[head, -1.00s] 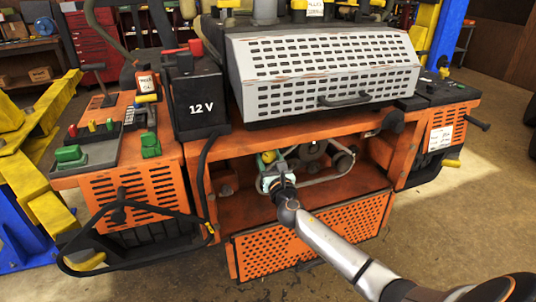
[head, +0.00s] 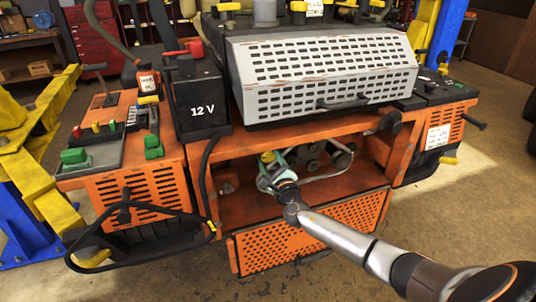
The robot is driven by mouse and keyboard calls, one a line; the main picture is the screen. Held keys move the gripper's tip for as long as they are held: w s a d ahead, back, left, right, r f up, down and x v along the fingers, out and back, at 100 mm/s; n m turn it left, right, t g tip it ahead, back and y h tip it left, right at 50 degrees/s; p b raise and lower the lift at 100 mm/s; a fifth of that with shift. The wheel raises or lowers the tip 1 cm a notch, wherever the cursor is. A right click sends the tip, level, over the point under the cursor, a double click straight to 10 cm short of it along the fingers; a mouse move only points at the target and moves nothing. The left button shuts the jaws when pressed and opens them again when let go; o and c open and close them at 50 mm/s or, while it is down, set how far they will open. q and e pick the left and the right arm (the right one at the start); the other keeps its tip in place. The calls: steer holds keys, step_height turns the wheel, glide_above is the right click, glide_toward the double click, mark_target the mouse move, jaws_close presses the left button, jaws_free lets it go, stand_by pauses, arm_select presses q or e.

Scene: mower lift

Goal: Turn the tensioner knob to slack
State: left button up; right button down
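My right arm reaches in from the lower right to the open bay under the grey perforated cover. My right gripper (head: 272,176) is inside the left part of this bay, with pale green-grey fingers beside a small yellow part (head: 267,157). This yellow part may be the tensioner knob, but it is small and partly covered. The wrist hides much of the spot, so I cannot tell whether the fingers are closed on anything. A belt (head: 325,175) runs around dark pulleys just right of the gripper. My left gripper is out of view.
The orange bay frame and lower perforated panel (head: 310,230) surround the reach. The grey cover (head: 325,75) with its handle hangs above. A black 12 V battery (head: 200,100) and a hanging black cable (head: 203,165) are at left. Open floor lies in front.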

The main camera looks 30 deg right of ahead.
steer(key=shift+d+r+n, duration=0.1)
steer(key=shift+n, duration=0.3)
steer(key=shift+c, duration=1.2)
jaws_free()
steer(key=v, duration=1.2)
steer(key=shift+s+p, duration=0.25)
steer(key=shift+p, duration=0.1)
